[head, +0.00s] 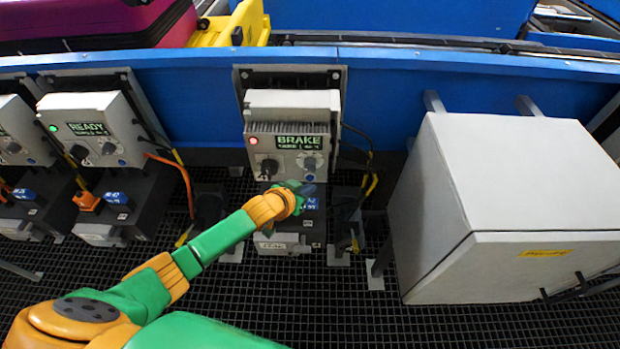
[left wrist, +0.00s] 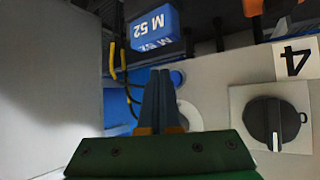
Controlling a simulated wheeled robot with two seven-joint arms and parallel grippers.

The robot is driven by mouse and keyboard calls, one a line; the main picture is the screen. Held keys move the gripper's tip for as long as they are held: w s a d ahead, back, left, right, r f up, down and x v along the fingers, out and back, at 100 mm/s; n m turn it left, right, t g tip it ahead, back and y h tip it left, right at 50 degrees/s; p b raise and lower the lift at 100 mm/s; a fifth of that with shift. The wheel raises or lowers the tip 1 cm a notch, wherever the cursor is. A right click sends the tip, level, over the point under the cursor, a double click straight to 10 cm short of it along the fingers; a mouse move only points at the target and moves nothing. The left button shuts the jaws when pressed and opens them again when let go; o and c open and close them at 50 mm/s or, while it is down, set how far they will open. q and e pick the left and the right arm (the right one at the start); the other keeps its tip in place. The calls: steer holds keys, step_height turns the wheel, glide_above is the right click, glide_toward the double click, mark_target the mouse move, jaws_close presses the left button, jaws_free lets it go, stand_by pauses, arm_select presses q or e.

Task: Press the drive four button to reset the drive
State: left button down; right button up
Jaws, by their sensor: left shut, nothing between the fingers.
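The drive unit (head: 292,140) at the middle shows BRAKE on its display with a red light. In the left wrist view its panel (left wrist: 215,85) appears upside down, with a label 4 (left wrist: 297,58) and a black knob (left wrist: 272,122). A round blue button (left wrist: 178,77) sits just beside the fingertips, partly hidden by them. My left gripper (head: 306,188) is shut and empty at the lower right of the panel. It also shows in the left wrist view (left wrist: 161,74). I cannot tell whether the fingertips touch the panel. My right gripper is not in view.
A blue motor block marked M 52 (left wrist: 152,28) is close to the fingertips. A large grey cabinet (head: 450,200) stands to the right. Another drive unit (head: 88,128) at left shows READY with a green light. Cables hang beside the units. A dark grid floor lies below.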

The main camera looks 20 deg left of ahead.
arm_select(q)
steer(key=shift+w, duration=0.15)
steer(key=shift+w+a, duration=0.1)
steer(key=shift+w, duration=0.2)
steer(key=shift+w+a+b, duration=0.15)
steer(key=shift+w+b, duration=0.25)
steer(key=shift+b, duration=0.1)
stand_by(0.6)
steer(key=shift+r, duration=0.1)
steer(key=shift+s+d+r+p, duration=0.1)
steer(key=shift+s+d+p, duration=0.15)
steer(key=shift+s+p, duration=0.5)
